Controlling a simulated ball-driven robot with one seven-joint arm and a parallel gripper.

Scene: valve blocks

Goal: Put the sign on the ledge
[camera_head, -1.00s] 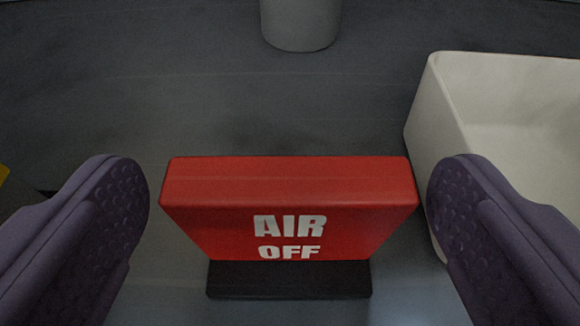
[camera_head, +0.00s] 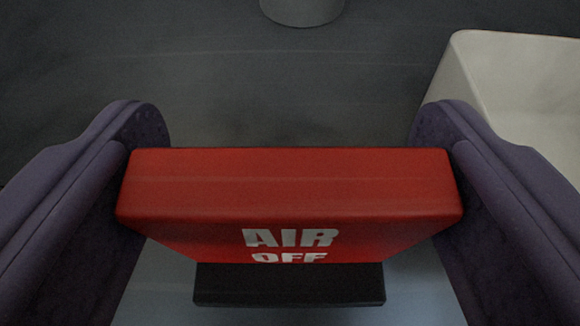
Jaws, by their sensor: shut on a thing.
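The sign (camera_head: 290,190) is a red block with white "AIR OFF" lettering on its front face and a black base (camera_head: 290,285) below. It stands upright in the lower middle of the view. My gripper (camera_head: 290,140) has one purple finger at each side of the sign, shut on its left and right ends. I cannot tell whether the base touches the surface beneath it. No ledge can be made out in this view.
A pale open bin (camera_head: 510,85) stands at the upper right, close beyond my right finger. A grey cylindrical object (camera_head: 302,10) is at the top centre. The dark grey surface (camera_head: 220,85) between them and to the left is clear.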

